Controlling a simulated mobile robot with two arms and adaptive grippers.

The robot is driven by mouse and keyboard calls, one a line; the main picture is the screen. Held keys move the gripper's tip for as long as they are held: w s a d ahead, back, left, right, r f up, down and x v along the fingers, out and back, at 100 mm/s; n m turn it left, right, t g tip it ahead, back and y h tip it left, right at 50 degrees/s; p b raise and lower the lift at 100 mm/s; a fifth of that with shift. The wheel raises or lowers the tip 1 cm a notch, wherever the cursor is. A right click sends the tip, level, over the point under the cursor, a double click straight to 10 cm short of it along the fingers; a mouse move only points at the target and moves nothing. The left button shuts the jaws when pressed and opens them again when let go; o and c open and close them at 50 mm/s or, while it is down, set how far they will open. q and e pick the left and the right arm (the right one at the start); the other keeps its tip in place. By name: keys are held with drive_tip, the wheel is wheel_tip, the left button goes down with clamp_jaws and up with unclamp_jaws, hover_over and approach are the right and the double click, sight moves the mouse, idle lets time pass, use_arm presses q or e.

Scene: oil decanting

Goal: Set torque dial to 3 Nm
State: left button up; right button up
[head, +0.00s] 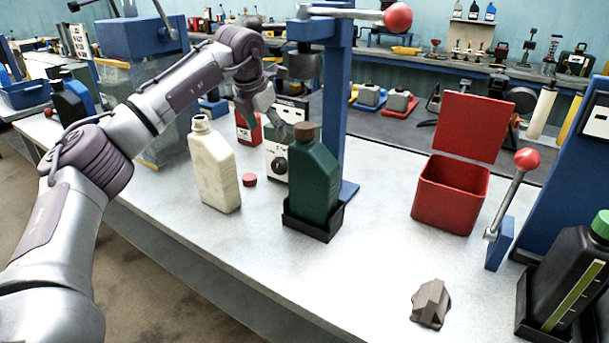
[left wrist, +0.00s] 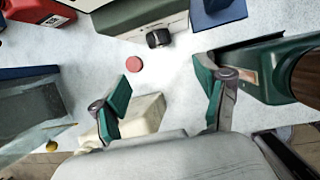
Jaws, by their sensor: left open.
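The torque dial (head: 280,165) is a dark round knob on the front of a white and dark green box (head: 274,151). The box stands behind the green bottle, which partly hides it. In the left wrist view the dial (left wrist: 158,38) shows at the top centre, on the box's edge facing me. My left gripper (head: 262,115) is open and empty, above and in front of the box. In the left wrist view its two green-padded fingers (left wrist: 167,68) are spread, with the dial beyond them and apart from them. The dial's scale and setting are too small to read. My right gripper is out of view.
A cream bottle (head: 214,170) stands open at the left, with a red cap (head: 249,180) beside it. A green bottle (head: 314,180) stands in a black holder under a blue press (head: 337,90). A red open box (head: 450,195) stands right.

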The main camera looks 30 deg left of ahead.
sight(277, 161)
use_arm(q)
drive_tip(key=x, duration=1.3)
drive_tip(key=shift+w+f+p, duration=0.1)
drive_tip(key=shift+p, duration=0.3)
drive_tip(key=shift+w+a+f, duration=0.1)
drive_tip(key=shift+w+f, duration=0.05)
drive_tip(key=shift+f, duration=0.25)
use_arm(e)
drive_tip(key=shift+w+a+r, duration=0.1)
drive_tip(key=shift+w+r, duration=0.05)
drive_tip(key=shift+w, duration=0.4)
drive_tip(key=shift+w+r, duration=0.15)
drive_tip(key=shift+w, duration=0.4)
